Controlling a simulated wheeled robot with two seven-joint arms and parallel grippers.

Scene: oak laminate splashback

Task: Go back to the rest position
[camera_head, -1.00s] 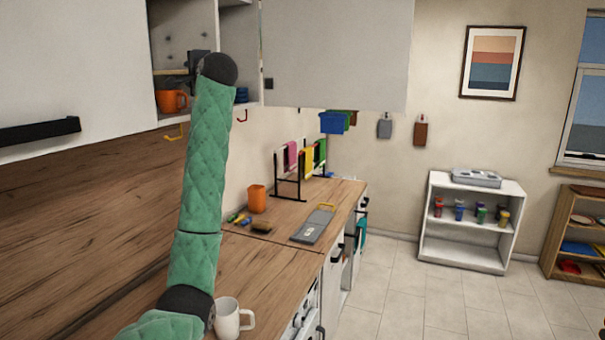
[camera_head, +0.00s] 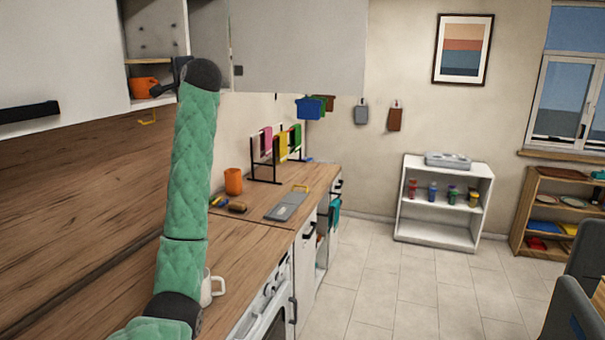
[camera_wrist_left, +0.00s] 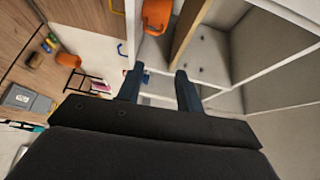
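My left arm, in green quilted sleeve, rises at the left of the head view. My left gripper (camera_head: 180,76) is at its top, by the open upper cabinet, partly hidden behind the dark wrist. In the left wrist view the two fingers of my left gripper (camera_wrist_left: 160,88) stand apart with nothing held between them. An orange mug (camera_head: 143,87) stands in the cabinet and also shows in the left wrist view (camera_wrist_left: 157,15), beyond the fingers and apart from them. My right gripper is in neither view.
A white mug (camera_head: 214,286), partly behind my arm, stands on the wooden counter (camera_head: 240,242). An orange cup (camera_head: 233,181) and a grey board (camera_head: 287,205) are farther along. The cabinet door (camera_head: 297,45) is near my gripper. Chairs (camera_head: 575,305) stand at right; the tiled floor (camera_head: 400,290) is clear.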

